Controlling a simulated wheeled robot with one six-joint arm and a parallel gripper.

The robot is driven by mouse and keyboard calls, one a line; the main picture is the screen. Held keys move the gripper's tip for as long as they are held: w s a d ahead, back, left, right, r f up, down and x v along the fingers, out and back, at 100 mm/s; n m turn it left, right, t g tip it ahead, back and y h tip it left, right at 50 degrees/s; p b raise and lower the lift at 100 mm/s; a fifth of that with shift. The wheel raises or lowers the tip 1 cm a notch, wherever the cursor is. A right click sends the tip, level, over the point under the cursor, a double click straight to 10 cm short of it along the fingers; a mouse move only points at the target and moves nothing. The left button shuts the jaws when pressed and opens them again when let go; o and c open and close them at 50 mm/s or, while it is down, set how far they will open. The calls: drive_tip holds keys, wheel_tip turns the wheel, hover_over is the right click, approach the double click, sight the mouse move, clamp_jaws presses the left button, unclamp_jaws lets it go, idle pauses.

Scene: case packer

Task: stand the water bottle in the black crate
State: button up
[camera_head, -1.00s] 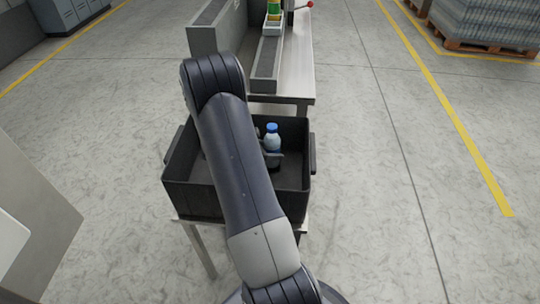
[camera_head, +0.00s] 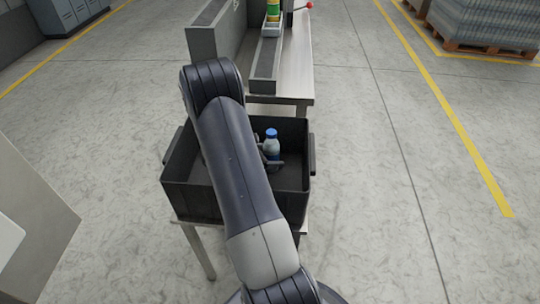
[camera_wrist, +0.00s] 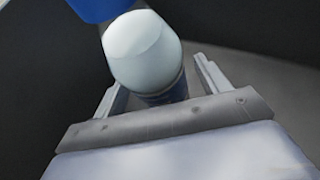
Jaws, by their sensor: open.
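The water bottle (camera_head: 272,147), pale with a blue cap, stands upright inside the black crate (camera_head: 188,198), right of its middle. In the wrist view the bottle (camera_wrist: 143,50) rises between the two fingers of my gripper (camera_wrist: 160,84). The fingers are open, one on each side of it, with a visible gap at the right finger. In the head view my gripper (camera_head: 270,163) is partly hidden behind my arm and the bottle. The bottle's base is not clear, so I cannot tell how it meets the crate floor.
The crate sits on a small metal stand (camera_head: 200,250). Behind it is a metal table (camera_head: 296,75) with a grey channel (camera_head: 266,66) holding a yellow-green item (camera_head: 273,10). The crate's right side is bare. My arm hides much of its left.

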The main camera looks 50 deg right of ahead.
drive_tip(key=shift+r, duration=0.2)
drive_tip(key=p+v, duration=0.1)
drive_tip(key=v, duration=1.1)
